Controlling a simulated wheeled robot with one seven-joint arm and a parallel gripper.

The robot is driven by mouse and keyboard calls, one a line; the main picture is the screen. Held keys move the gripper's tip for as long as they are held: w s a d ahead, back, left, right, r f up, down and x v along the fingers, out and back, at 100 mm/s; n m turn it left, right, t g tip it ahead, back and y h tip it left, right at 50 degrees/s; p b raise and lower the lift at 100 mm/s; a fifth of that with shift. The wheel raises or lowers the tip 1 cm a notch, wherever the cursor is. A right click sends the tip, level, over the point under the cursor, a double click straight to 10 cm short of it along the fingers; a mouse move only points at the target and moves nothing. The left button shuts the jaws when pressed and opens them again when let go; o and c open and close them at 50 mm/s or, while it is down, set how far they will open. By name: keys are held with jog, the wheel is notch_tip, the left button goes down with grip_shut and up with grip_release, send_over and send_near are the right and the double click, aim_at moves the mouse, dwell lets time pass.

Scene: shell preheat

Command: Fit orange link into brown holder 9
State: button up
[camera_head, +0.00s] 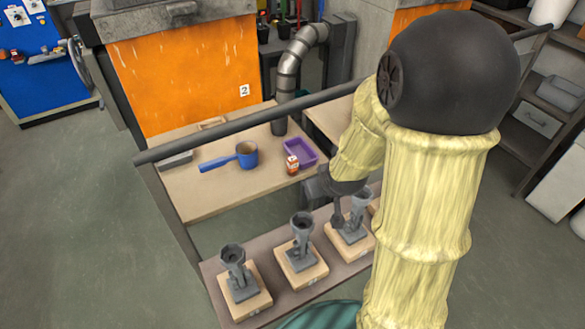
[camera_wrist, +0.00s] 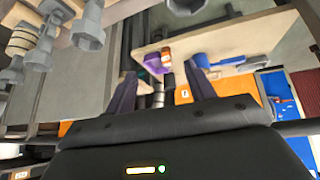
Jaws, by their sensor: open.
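My gripper (camera_wrist: 160,74) is open in the wrist view, with its two dark fingers apart and nothing seen between them. In the head view my arm covers much of the right side, and the gripper end (camera_head: 338,205) is small and dark near the third grey fixture. Several grey fixtures stand upright on light wooden blocks on a low shelf: a left one (camera_head: 239,275), a middle one (camera_head: 302,245) and one beside my arm (camera_head: 354,222). I cannot make out an orange link or a holder marked 9.
A wooden table (camera_head: 225,205) holds a blue pot (camera_head: 246,154), a purple tray (camera_head: 308,148) and a small orange-and-white container (camera_head: 292,166). A dark rail (camera_head: 250,122) crosses above it. An orange panel (camera_head: 170,75) stands behind. Grey floor is clear at left.

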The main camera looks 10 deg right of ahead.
jog(key=s+a+f+m+g+b, duration=0.1)
jog(key=s+f+g+b, duration=0.2)
jog(key=s+f+b, duration=0.35)
jog(key=s+a+f+g+b, duration=0.1)
jog(key=s+f+b, duration=0.3)
jog(key=f+b, duration=0.8)
jog(key=shift+s+f+m+b, duration=0.2)
jog(key=shift+m+b, duration=0.1)
jog(key=shift+b, duration=0.85)
jog(key=shift+c, duration=0.4)
